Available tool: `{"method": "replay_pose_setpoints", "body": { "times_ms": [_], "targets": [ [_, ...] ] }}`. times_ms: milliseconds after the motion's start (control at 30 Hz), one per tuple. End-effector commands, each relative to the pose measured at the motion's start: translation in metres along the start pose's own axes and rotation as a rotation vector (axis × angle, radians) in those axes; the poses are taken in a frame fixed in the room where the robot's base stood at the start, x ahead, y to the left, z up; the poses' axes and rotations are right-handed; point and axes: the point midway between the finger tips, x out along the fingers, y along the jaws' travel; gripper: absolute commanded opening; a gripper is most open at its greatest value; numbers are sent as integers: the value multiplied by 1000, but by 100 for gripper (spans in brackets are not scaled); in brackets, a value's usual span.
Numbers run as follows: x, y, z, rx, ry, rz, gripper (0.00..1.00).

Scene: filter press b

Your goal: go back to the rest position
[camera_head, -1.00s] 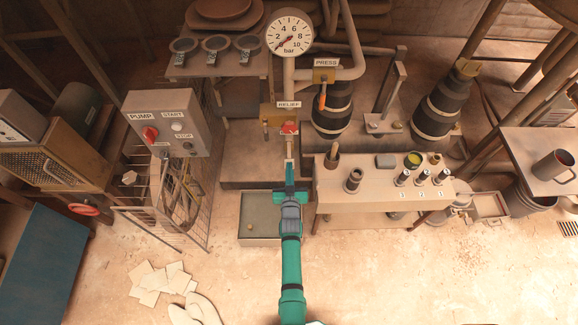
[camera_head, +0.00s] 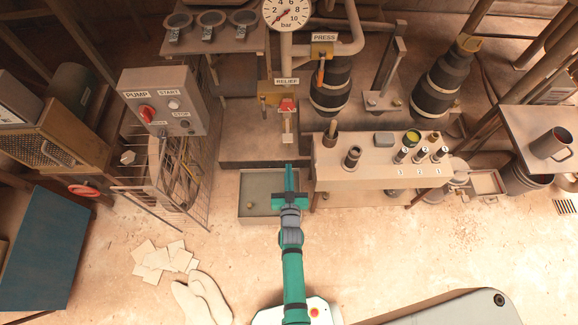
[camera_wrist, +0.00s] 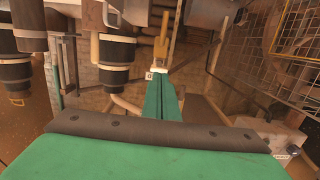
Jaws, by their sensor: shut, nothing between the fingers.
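My gripper (camera_head: 290,180) is teal and points away from my body, toward the press, over the grey tray (camera_head: 262,182) on the floor. Its two fingers are shut together with nothing between them. In the wrist view the closed fingers (camera_wrist: 162,100) also show as one narrow green wedge. The relief valve's red handle (camera_head: 287,106) is ahead of the fingertips, clearly apart from them. The arm reaches up from the bottom of the head view.
A bench (camera_head: 370,176) with vials and a mortar-like pot stands close to the right of my gripper. The pump box (camera_head: 160,103) and a wire cage (camera_head: 180,185) stand left. A table with a mug (camera_head: 548,142) is far right. Papers (camera_head: 160,260) lie on open floor.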

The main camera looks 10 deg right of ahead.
Motion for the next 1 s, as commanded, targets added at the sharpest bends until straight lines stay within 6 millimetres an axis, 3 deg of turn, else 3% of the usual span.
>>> {"method": "replay_pose_setpoints", "body": {
  "times_ms": [533,633,767,1000],
  "targets": [
    [0,0,0,0,0,-1,0],
    [-8,-2,1,-2,-4,-5,0],
    [-39,-5,2,-10,-14,-19,0],
    [-133,-11,-12,-25,-40,-57,0]
  ]
}}
